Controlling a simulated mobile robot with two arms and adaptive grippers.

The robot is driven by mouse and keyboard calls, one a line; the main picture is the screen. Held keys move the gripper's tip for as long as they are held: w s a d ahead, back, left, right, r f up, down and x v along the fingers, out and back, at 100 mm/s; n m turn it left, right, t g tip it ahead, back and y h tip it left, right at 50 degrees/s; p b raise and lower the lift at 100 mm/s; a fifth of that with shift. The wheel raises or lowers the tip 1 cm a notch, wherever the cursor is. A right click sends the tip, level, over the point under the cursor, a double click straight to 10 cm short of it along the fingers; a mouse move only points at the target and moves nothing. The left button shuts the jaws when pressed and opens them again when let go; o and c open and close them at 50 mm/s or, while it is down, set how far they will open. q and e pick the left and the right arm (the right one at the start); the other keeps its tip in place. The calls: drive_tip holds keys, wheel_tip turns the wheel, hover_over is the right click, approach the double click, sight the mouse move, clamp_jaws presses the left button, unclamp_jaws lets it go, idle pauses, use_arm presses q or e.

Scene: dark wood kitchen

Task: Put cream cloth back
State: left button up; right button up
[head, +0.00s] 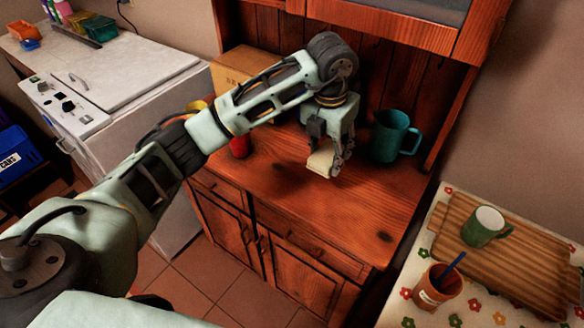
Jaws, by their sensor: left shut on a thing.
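The cream cloth (321,161) is a small pale folded piece. My left gripper (328,150) is shut on it, over the wooden cupboard top (330,215). The cloth is at or just above the surface; I cannot tell whether it touches. My left arm reaches in from the left across the view, and the gripper points down. My right gripper is not in view.
A red object (238,146) and a cardboard box (240,72) are left, partly behind my arm. The front of the cupboard top is clear. A green mug (484,226) sits on a wooden board at right.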

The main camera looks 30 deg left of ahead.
use_arm(q)
drive_tip(key=p, duration=0.2)
hover_over(289, 180)
drive_tip(key=d, duration=0.3)
wheel_tip(289, 180, down, 3)
drive_tip(key=a+f, duration=0.2)
drive_tip(key=shift+s+a, duration=0.1)
drive_tip(key=shift+a, duration=0.2)
drive_tip(key=shift+s+a+f, duration=0.15)
drive_tip(key=shift+a+f, duration=0.15)
drive_tip(key=shift+f, duration=0.15)
wheel_tip(289, 180, down, 4)
drive_tip(key=shift+r+p, duration=0.15)
drive_tip(key=shift+p, duration=0.6)
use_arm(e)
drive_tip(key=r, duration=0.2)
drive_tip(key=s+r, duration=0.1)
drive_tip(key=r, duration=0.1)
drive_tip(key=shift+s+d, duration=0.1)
use_arm(q)
drive_tip(key=o, duration=1)
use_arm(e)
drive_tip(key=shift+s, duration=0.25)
